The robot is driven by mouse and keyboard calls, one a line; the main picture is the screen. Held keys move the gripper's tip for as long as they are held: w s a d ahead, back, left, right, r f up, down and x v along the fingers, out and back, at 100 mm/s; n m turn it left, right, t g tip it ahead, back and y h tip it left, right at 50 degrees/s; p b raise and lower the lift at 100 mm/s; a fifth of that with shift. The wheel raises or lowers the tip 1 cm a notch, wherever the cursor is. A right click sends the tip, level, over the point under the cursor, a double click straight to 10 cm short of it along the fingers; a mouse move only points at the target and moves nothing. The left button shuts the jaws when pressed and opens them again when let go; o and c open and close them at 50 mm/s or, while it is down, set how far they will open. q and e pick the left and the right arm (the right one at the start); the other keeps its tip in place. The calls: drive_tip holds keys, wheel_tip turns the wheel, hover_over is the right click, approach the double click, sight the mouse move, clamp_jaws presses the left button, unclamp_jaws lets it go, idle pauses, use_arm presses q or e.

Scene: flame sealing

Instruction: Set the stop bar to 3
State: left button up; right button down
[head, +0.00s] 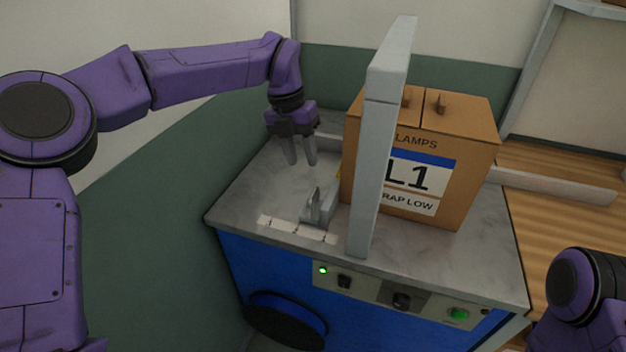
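The stop bar appears to be the small grey metal piece with an upright tab (320,208) on the machine's top, left of the tall grey arch. A row of pale scale plates (297,230) lies just in front of it along the front left edge. The marks on the plates are too small to read, so I cannot tell which number the bar stands at. My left gripper (302,160) hangs above and behind the stop bar, fingers pointing down. Its fingers are a little apart with nothing between them, and it looks clear of the bar. My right gripper is out of view.
A tall grey arch (377,150) stands right of the stop bar. A brown carton (465,150) marked L1 stands on the grey top (470,262) behind it. The blue machine front (255,262) carries a control panel (400,297). A low rail (560,187) lies at right.

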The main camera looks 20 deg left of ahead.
sight(311, 196)
use_arm(q)
drive_tip(key=f, duration=0.3)
drive_tip(key=d+f, duration=0.1)
drive_tip(key=f, duration=0.2)
drive_tip(key=d+f, duration=0.1)
drive_tip(key=f, duration=0.2)
drive_tip(key=shift+s+f+p, duration=0.1)
drive_tip(key=shift+s+p, duration=0.15)
drive_tip(key=shift+p, duration=0.15)
clamp_jaws()
